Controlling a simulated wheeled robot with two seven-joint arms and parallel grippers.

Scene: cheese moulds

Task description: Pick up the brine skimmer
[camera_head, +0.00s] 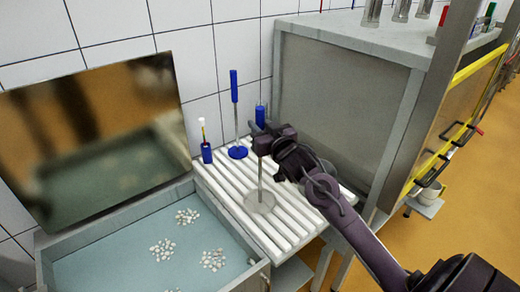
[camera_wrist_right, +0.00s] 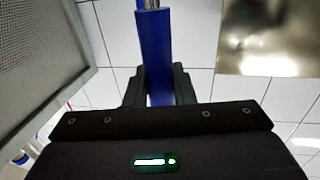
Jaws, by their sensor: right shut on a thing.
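The brine skimmer (camera_head: 260,200) has a round, flat grey disc, a thin steel shaft and a blue handle. It is upright over the white slatted rack; I cannot tell whether the disc touches the slats. My right gripper (camera_head: 270,138) is shut on its blue handle, and the handle top shows above the fingers. In the right wrist view the blue handle (camera_wrist_right: 155,55) stands between the two dark fingers (camera_wrist_right: 158,90), with the steel shaft at the top edge. My left gripper is not in view.
Another blue-handled tool (camera_head: 234,90) stands in a blue base on the slatted rack (camera_head: 225,185), beside a blue holder (camera_head: 207,153) with a small brush. A vat (camera_head: 110,265) with white curds is at lower left. A grey cabinet (camera_head: 340,95) stands close on the right.

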